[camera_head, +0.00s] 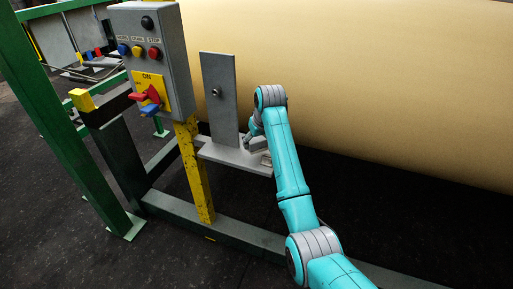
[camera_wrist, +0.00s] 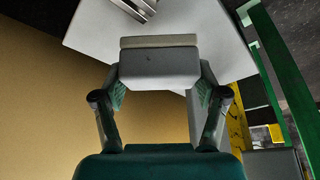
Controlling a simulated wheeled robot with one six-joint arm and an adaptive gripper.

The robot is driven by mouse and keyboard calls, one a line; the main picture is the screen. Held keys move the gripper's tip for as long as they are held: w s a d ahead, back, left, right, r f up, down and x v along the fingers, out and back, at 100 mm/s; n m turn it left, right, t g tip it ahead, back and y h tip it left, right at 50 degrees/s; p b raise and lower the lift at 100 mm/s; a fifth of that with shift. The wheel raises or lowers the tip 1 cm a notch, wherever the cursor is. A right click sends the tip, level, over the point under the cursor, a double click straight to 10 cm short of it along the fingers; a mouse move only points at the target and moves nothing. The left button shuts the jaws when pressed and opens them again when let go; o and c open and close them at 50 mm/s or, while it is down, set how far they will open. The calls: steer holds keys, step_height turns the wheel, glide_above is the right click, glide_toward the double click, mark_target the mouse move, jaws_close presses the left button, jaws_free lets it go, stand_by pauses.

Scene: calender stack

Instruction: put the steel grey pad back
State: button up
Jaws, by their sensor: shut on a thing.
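The steel grey pad (camera_wrist: 158,68) is a block with a paler beige strip along its far edge, seen in the wrist view. My gripper (camera_wrist: 160,84) is shut on it, one finger at each side. In the wrist view the pad overlaps the light grey shelf plate (camera_wrist: 90,32); I cannot tell if they touch. In the head view my gripper (camera_head: 249,137) is at the shelf plate (camera_head: 222,153), just right of an upright grey plate (camera_head: 219,100). The pad is not clearly made out there.
A large tan roll (camera_head: 380,80) fills the space behind the shelf. A grey control box (camera_head: 151,50) with buttons and a red switch stands left, on a yellow post (camera_head: 196,175). Green frame bars (camera_head: 60,130) are farther left. A pronged metal piece (camera_wrist: 135,8) lies on the shelf.

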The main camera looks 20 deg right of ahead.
mark_target(257, 140)
step_height(257, 140, up, 6)
steer(key=shift+r, duration=0.15)
steer(key=shift+s+a+f+t, duration=0.15)
steer(key=shift+f+t, duration=0.3)
steer(key=shift+f, duration=1)
steer(key=shift+s+d+f+t, duration=0.1)
steer(key=shift+f+t, duration=0.3)
steer(key=shift+f, duration=1.05)
steer(key=shift+s+a+f+t, duration=0.15)
steer(key=shift+f+t, duration=0.3)
steer(key=shift+f, duration=1)
steer(key=shift+d+f, duration=0.1)
steer(key=shift+f, duration=0.1)
steer(key=o, duration=1.3)
steer(key=shift+o, duration=0.2)
